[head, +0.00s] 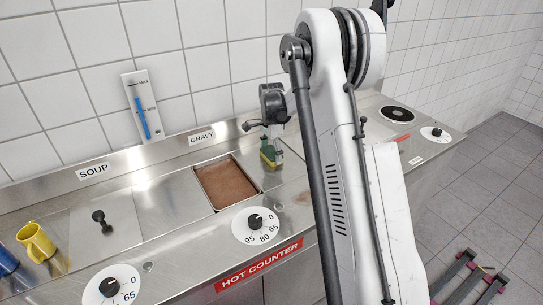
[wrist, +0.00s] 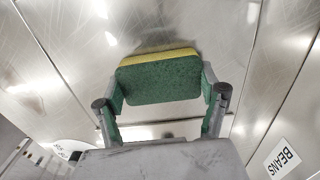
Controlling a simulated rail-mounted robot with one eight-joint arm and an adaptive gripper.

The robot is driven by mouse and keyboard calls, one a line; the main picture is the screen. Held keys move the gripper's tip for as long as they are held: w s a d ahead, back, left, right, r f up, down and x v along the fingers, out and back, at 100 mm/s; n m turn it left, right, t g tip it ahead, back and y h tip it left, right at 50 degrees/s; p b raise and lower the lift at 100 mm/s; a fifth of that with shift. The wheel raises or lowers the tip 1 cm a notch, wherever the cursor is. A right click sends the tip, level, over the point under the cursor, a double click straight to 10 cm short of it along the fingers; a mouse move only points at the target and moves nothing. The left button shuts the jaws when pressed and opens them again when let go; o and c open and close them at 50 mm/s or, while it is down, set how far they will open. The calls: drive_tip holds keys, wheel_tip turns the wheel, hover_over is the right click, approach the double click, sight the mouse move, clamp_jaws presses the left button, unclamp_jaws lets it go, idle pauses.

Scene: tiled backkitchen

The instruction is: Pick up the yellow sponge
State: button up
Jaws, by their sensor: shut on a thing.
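The yellow sponge (wrist: 158,82) has a green scouring side that faces the wrist camera. Its yellow layer shows along the top edge. My gripper (wrist: 160,92) is shut on the sponge, with one finger against each short end. In the head view my gripper (head: 270,148) is over the steel counter, right of the gravy well, and the sponge (head: 268,155) shows small and partly hidden between the fingers. I cannot tell whether the sponge touches the counter.
The gravy well (head: 226,184) is open and brown inside. A yellow mug (head: 37,242) and a blue mug (head: 5,262) stand at the left. The soup lid has a black knob (head: 102,221). A BEANS label (wrist: 283,159) shows in the wrist view.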

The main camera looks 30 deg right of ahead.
sight(271, 153)
drive_tip(key=shift+r, duration=0.1)
wheel_tip(271, 153, up, 4)
drive_tip(key=shift+a+r, duration=0.1)
drive_tip(key=shift+a, duration=0.05)
drive_tip(key=s+a+r, duration=0.1)
drive_tip(key=a+r, duration=0.2)
drive_tip(key=a, duration=0.2)
drive_tip(key=s+a+r+b, duration=0.1)
drive_tip(key=s+a+r, duration=0.1)
drive_tip(key=a, duration=0.4)
drive_tip(key=shift+r, duration=0.8)
drive_tip(key=shift+o, duration=0.5)
drive_tip(key=c, duration=0.4)
